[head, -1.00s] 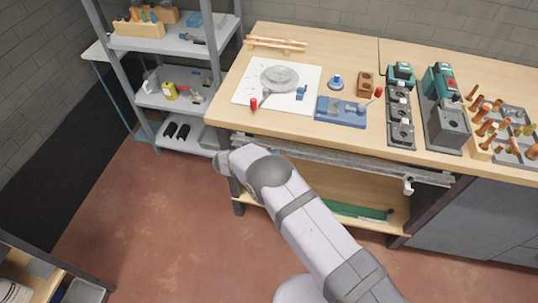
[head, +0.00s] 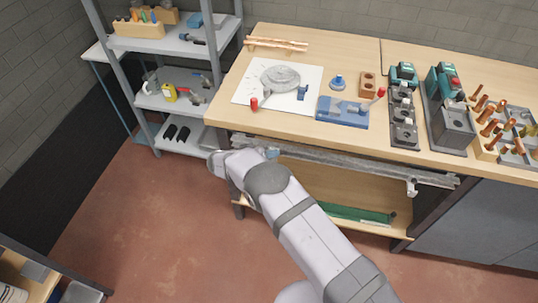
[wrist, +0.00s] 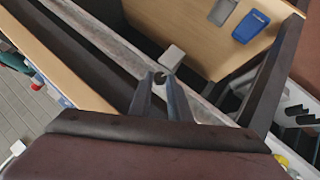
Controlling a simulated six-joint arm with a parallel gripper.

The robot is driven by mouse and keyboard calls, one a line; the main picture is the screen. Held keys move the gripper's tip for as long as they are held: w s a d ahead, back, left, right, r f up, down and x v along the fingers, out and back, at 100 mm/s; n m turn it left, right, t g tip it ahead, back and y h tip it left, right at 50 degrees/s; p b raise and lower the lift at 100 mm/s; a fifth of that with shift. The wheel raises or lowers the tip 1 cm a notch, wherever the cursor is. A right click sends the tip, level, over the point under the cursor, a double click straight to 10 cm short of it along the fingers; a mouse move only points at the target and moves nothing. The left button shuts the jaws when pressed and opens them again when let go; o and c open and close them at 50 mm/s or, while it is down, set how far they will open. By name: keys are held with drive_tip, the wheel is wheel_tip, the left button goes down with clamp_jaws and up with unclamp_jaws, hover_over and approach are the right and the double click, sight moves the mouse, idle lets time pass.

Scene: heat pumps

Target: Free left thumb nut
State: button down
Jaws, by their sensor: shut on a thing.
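My gripper (wrist: 159,80) is at the metal rail (wrist: 112,35) along the bench's front edge. In the wrist view its two fingers are close together, with a small dark piece between the tips, which I take to be the left thumb nut (wrist: 159,75). Most of the nut is hidden by the fingers. A pale block (wrist: 173,56) lies just beyond the tips. In the head view my arm hides the nut and the fingertips. The rail (head: 340,160) runs along the bench front, with a pale fitting (head: 412,187) hanging near its right end.
The bench top (head: 300,122) carries a white sheet (head: 250,92), a blue fixture (head: 342,112) and green-topped machines (head: 443,82). A grey shelf rack (head: 180,98) stands close on the left. A lower shelf (head: 340,190) lies under the rail. The floor in front is clear.

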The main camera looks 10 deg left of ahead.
drive_tip(key=shift+w+a+n+h+b, duration=0.15)
drive_tip(key=shift+n+h+b, duration=0.3)
drive_tip(key=shift+b, duration=1.6)
drive_tip(key=c, duration=1.8)
unclamp_jaws()
drive_tip(key=shift+f, duration=0.1)
drive_tip(key=shift+s, duration=0.2)
drive_tip(key=p+v, duration=0.2)
drive_tip(key=v, duration=0.2)
drive_tip(key=shift+s+a+r, duration=0.2)
drive_tip(key=shift+s, duration=0.1)
drive_tip(key=shift+w, duration=0.1)
